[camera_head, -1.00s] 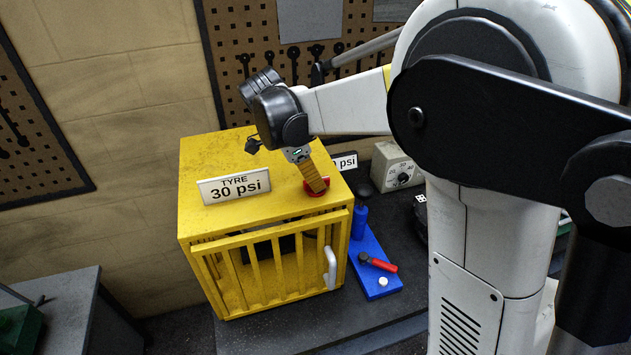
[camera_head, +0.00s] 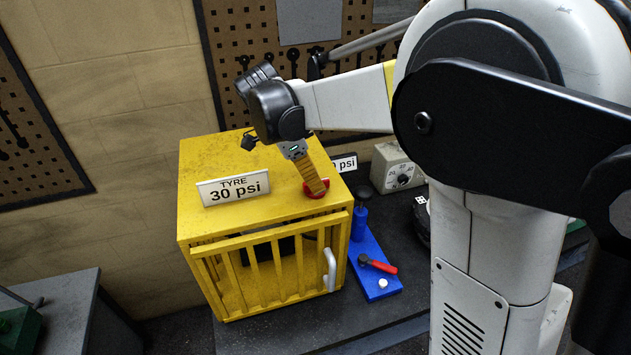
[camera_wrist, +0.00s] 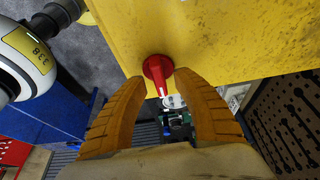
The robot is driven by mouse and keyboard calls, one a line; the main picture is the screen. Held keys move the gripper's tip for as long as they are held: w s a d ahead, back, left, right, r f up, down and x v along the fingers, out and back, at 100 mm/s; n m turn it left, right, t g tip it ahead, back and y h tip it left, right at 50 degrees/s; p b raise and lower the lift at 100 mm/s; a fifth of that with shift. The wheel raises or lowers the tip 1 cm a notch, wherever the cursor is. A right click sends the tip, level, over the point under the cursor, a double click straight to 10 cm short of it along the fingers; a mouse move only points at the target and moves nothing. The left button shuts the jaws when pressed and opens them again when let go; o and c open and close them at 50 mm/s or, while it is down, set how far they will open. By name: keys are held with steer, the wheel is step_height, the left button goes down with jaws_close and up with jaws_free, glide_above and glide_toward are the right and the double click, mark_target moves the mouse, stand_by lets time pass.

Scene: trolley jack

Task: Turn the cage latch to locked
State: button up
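The yellow cage (camera_head: 225,235) stands on the dark bench with its barred door at the front. A red latch knob (camera_head: 317,193) sits on its top near the right edge. In the wrist view the red latch (camera_wrist: 158,69) has a round base and a handle with a white mark, pointing toward the bottom of the picture. My gripper (camera_head: 315,183) reaches down at the latch. In the wrist view my gripper's (camera_wrist: 160,84) two orange fingers are apart, with the latch between and just beyond their tips. Clear gaps show on both sides. The head view partly hides the latch behind a finger.
A sign reading "TYRE 30 psi" (camera_head: 233,188) stands on the cage top, left of my gripper. A blue stand (camera_head: 372,262) with a red-handled lever (camera_head: 378,264) is right of the cage. A gauge box (camera_head: 395,168) stands behind it.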

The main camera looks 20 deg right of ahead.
steer(key=v, duration=1)
steer(key=shift+a+r, duration=0.2)
steer(key=shift+r, duration=0.05)
